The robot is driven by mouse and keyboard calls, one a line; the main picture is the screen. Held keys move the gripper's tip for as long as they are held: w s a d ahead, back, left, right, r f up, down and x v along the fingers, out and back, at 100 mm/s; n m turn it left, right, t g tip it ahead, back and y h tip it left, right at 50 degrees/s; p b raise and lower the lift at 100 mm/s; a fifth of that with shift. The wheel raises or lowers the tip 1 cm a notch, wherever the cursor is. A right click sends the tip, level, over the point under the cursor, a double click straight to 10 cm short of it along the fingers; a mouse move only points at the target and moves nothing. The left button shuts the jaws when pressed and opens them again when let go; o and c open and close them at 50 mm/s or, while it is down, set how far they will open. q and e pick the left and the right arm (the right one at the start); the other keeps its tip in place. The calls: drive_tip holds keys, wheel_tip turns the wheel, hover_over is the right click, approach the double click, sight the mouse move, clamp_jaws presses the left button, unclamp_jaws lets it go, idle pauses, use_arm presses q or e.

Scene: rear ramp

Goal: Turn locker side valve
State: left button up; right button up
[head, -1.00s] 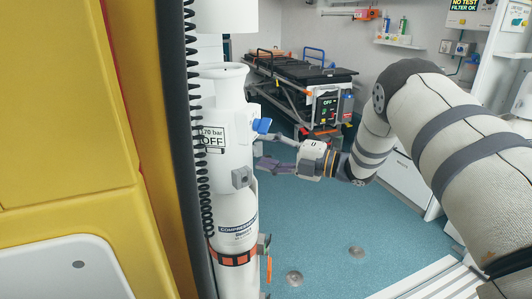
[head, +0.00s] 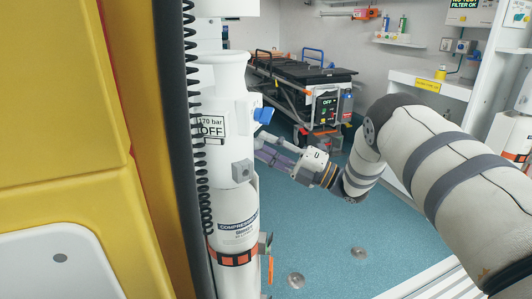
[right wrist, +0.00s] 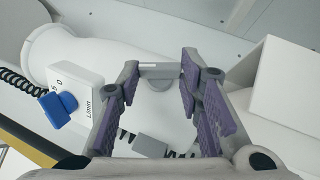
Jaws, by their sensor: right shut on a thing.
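A white cylinder (head: 234,205) stands upright just left of the middle, with a white valve housing (head: 222,108) labelled "170 bar OFF" at its top. A blue lever (head: 263,114) sticks out on the housing's right side. In the right wrist view this blue lever (right wrist: 58,108) sits at left on a white plate, outside my fingers. My right gripper (head: 263,146) reaches the housing's right side below the blue lever. In the right wrist view its purple-padded fingers (right wrist: 160,75) are shut on a small grey piece (right wrist: 160,82). The head view hides this contact. My left gripper is out of view.
A black coiled hose (head: 193,90) hangs along the cylinder's left side. A yellow panel (head: 60,100) fills the left. A stretcher (head: 300,75) stands behind. Blue floor (head: 310,235) is clear between the cylinder and the white steps at right.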

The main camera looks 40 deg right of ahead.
drive_tip(key=o, duration=1.2)
drive_tip(key=shift+c, duration=0.2)
drive_tip(key=v, duration=1.2)
